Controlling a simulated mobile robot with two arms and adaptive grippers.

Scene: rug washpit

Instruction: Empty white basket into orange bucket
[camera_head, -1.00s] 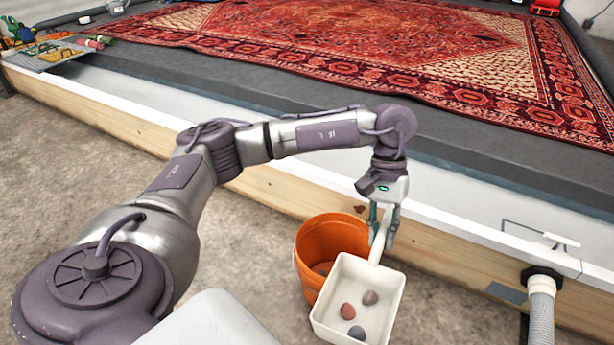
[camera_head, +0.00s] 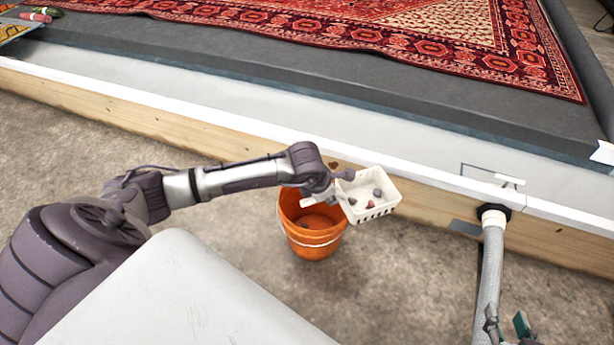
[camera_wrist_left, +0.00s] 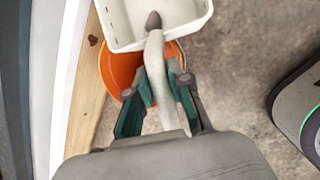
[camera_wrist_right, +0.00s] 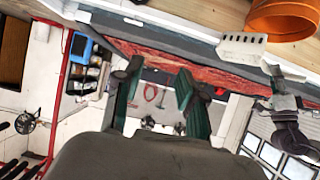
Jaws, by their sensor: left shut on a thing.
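The white basket (camera_head: 382,211) has slotted sides and a handle, and holds three small stones, one grey (camera_head: 377,192) and two reddish. It hangs in the air to the right of the orange bucket's rim, roughly level. My left gripper (camera_head: 338,192) is shut on its handle; the left wrist view shows the handle (camera_wrist_left: 155,75) between the fingers. The orange bucket (camera_head: 312,240) stands on the floor below and left of the basket, with something small and dark inside. My right gripper (camera_head: 507,327) is open and empty at the lower right, far from both.
A wooden-sided washpit wall (camera_head: 240,148) runs behind the bucket. A red patterned rug (camera_head: 440,45) lies on the dark platform beyond. A grey hose (camera_head: 490,265) comes from the wall at the right. The concrete floor around the bucket is clear.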

